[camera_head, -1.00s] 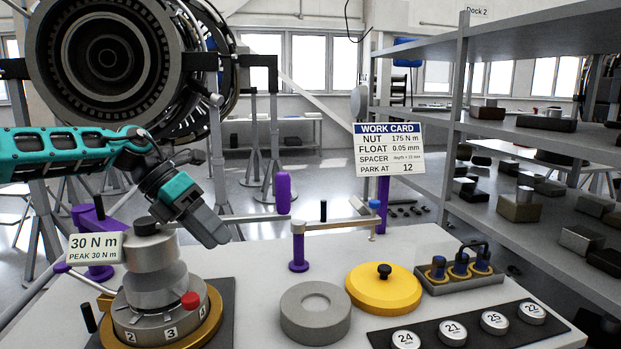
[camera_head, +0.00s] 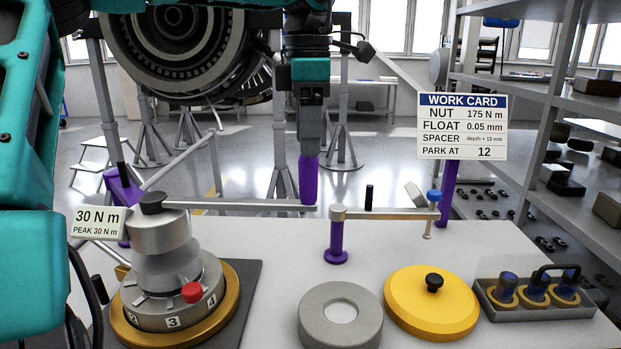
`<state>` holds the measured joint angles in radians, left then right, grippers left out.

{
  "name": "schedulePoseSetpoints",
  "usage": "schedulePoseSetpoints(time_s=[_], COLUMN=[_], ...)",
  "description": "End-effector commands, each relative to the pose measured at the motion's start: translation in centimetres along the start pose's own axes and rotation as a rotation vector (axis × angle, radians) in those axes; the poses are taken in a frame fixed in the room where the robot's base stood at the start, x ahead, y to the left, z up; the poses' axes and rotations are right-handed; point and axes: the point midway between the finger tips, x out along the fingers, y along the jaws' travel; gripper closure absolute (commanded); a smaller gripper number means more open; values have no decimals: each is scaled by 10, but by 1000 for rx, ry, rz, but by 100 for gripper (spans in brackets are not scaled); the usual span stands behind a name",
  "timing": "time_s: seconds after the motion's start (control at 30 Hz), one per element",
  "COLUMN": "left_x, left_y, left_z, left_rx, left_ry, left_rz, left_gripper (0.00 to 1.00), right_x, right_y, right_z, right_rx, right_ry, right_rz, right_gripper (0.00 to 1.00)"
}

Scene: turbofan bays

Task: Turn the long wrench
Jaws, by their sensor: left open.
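The long wrench (camera_head: 245,206) is a thin metal bar running right from the top of the metal stack (camera_head: 163,250). A purple upright handle (camera_head: 308,182) stands at its right end. My left gripper (camera_head: 309,148) points straight down over that handle, open, with its fingers at the handle's upper end. I cannot tell whether the fingers straddle the handle or touch it. My right gripper is not in view.
A grey ring (camera_head: 318,322), a yellow disc (camera_head: 420,312) and a tray of blue-topped plugs (camera_head: 535,306) lie on the bench. A purple post (camera_head: 337,238) carries a short bar. The work card (camera_head: 461,126) reads nut 175 N m. Shelves stand at right.

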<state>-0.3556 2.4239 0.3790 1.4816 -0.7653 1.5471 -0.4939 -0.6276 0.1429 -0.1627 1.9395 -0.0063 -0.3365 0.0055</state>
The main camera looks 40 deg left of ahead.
Motion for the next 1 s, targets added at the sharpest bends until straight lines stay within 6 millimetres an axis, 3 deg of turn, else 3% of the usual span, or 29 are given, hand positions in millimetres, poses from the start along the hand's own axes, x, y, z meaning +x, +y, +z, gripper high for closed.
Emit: schedulePoseSetpoints(time_s=[0.2, 0.4, 0.8, 1.0], left_x=[46, 68, 74, 74], left_y=[0, 0, 0, 0], left_z=[0, 0, 0, 0], left_rx=[0, -1, -2, -2], left_ry=[2, -1, -2, -2], left_rz=[-2, 0, 1, 1], left_gripper=[41, 41, 42, 61], right_x=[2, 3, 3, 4], right_y=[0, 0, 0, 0], right_z=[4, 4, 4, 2], right_rx=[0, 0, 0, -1], right_ry=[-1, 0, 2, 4], right_rz=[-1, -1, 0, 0], right_gripper=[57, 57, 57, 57])
